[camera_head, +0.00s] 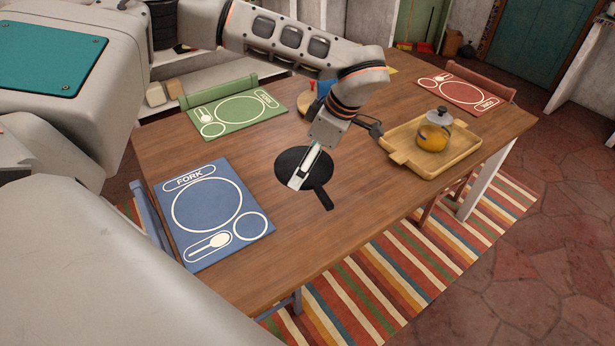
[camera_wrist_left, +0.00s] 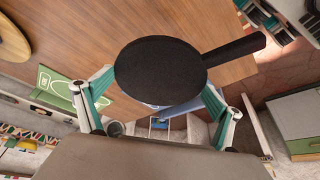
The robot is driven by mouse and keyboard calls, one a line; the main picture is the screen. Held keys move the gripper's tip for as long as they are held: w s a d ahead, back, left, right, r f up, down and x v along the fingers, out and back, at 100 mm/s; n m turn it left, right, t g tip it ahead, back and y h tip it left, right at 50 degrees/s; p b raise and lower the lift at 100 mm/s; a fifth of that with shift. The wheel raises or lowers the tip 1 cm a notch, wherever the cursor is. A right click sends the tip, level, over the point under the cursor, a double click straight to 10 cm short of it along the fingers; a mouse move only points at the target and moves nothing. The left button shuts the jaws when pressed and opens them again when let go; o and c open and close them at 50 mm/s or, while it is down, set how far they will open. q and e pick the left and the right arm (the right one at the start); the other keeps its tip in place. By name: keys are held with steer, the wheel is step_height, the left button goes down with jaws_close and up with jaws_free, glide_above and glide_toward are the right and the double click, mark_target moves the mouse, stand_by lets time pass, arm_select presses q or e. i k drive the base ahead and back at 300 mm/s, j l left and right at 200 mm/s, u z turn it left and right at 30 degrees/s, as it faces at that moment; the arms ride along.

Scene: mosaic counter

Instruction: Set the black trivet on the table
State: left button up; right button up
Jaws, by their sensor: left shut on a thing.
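The black trivet (camera_head: 296,162) is a round dark disc with a short straight handle, over the middle of the wooden table (camera_head: 350,225). In the head view its handle points toward the table's front edge. My left gripper (camera_head: 301,176) reaches down onto the disc and is shut on it. In the left wrist view the trivet (camera_wrist_left: 160,70) fills the middle, between the two fingers of my left gripper (camera_wrist_left: 160,98). I cannot tell whether the trivet touches the tabletop or hangs just above it. My right gripper is not in view.
A blue placemat (camera_head: 190,235) lies at left, a green one (camera_head: 233,127) at the back left, a red one (camera_head: 462,97) at the back right. A wooden tray (camera_head: 400,157) holds a glass teapot (camera_head: 433,134). Bare wood surrounds the trivet, especially in front.

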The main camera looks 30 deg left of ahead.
mark_target(384, 183)
steer(key=i+l, duration=0.25)
steer(key=i, duration=0.15)
steer(key=i+l, duration=0.25)
steer(key=i, duration=0.2)
